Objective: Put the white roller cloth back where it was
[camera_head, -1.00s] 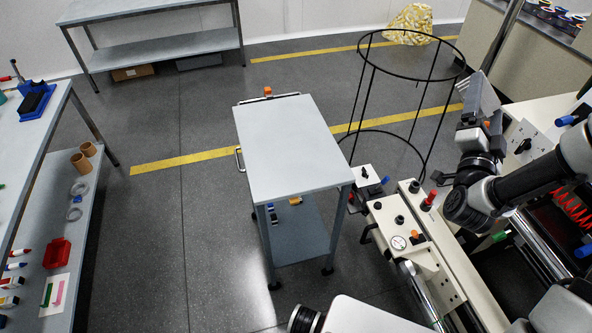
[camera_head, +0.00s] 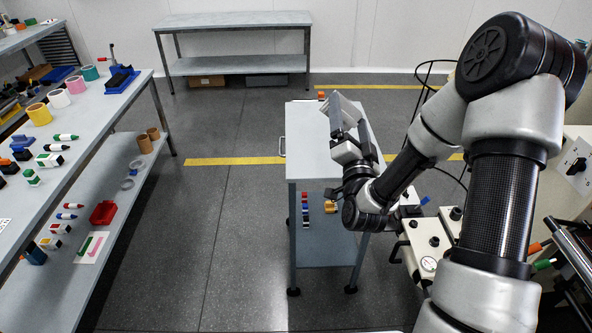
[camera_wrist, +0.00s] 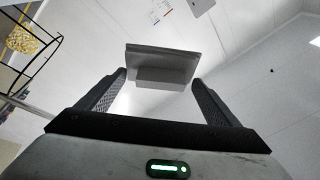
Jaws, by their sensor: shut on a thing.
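My gripper (camera_head: 343,118) is raised over the right part of a small grey-topped cart (camera_head: 305,145). It is shut on a pale, flat rectangular piece (camera_head: 350,108), which I take to be the white roller cloth. In the wrist view, the cloth (camera_wrist: 162,62) is a wide slab with a smaller block on its near side, between the tips of the two dark fingers of my gripper (camera_wrist: 160,90). The wrist view looks up at wall and ceiling, so nothing below the cloth shows there.
A cream machine (camera_head: 430,240) stands right of the cart, partly behind my arm, with a black wire frame (camera_head: 412,105) behind. A cluttered bench (camera_head: 95,110) is at left. Floor between is clear.

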